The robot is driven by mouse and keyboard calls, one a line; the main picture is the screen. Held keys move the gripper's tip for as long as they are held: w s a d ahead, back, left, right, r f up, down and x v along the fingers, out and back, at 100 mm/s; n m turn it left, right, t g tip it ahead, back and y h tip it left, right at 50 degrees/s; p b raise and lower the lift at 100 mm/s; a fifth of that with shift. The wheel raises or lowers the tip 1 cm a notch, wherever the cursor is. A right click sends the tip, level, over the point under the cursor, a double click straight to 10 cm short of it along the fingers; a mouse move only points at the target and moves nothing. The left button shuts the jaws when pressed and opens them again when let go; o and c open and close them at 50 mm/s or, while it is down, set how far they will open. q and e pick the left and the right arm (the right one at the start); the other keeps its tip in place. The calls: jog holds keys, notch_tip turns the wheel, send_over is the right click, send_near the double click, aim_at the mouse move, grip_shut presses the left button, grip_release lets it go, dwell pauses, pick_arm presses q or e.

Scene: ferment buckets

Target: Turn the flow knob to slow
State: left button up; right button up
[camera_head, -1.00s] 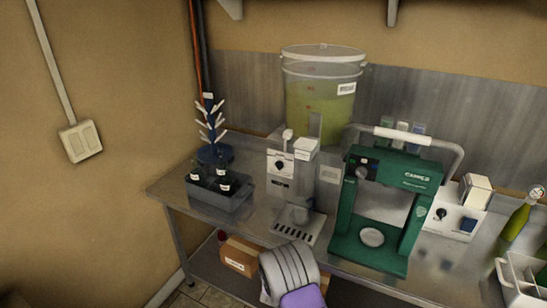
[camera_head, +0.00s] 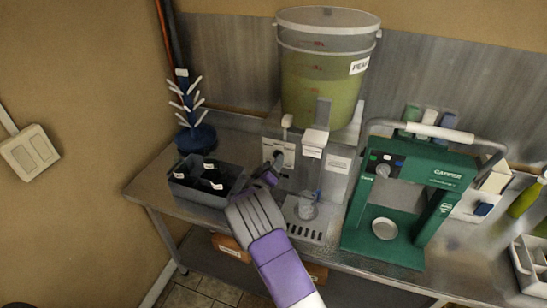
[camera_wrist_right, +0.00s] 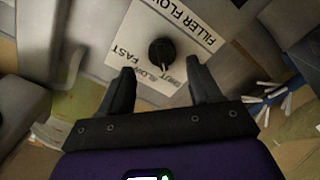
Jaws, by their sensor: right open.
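The flow knob (camera_wrist_right: 161,52) is a round black knob on a white plate (camera_wrist_right: 140,32) marked FILLER FLOW, with FAST, SLOW and SHUT printed around it. Its pointer direction is too unclear to tell. My right gripper (camera_wrist_right: 160,68) is open, with a fingertip to either side of the knob's lower edge in the picture; I cannot tell whether they touch it. My left gripper is not in view.

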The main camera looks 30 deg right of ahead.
jog(key=shift+x, duration=1.75)
jog(key=shift+w+a+f, duration=0.1)
jog(key=c, duration=1)
jog(key=shift+m+b, duration=3.85)
jog(key=shift+m, duration=0.55)
jog(key=o, duration=1)
